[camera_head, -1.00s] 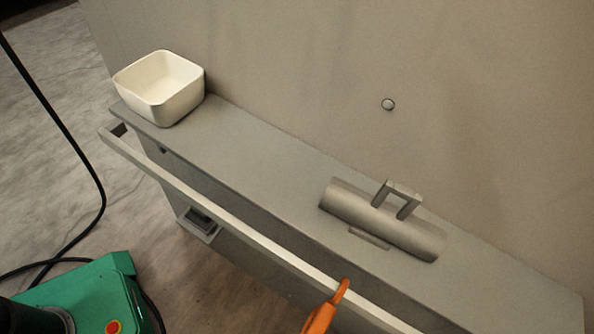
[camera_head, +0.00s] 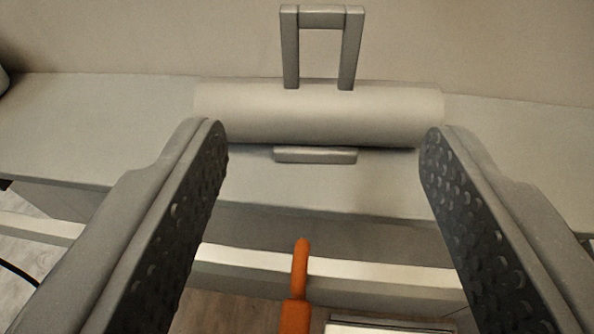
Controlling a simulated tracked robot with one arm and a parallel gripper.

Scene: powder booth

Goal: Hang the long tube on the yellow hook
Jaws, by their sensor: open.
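A grey tube (camera_head: 320,112) lies sideways on a grey shelf (camera_head: 70,130), with a squared loop handle (camera_head: 290,45) standing up from it. A small grey block (camera_head: 315,155) sits along its near side. My gripper (camera_head: 320,130) is open, with one dark textured finger on each side of the picture. Its fingertips appear near the two ends of the tube, with nothing between them held; I cannot tell whether they touch it. An orange hook-shaped piece (camera_head: 300,268) shows at the rail below the shelf. No clearly yellow hook is in view.
A pale rail (camera_head: 390,275) runs along the shelf's front. A plain wall (camera_head: 480,45) rises behind the shelf. A white edge (camera_head: 385,327) and a wooden-looking floor show at the bottom.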

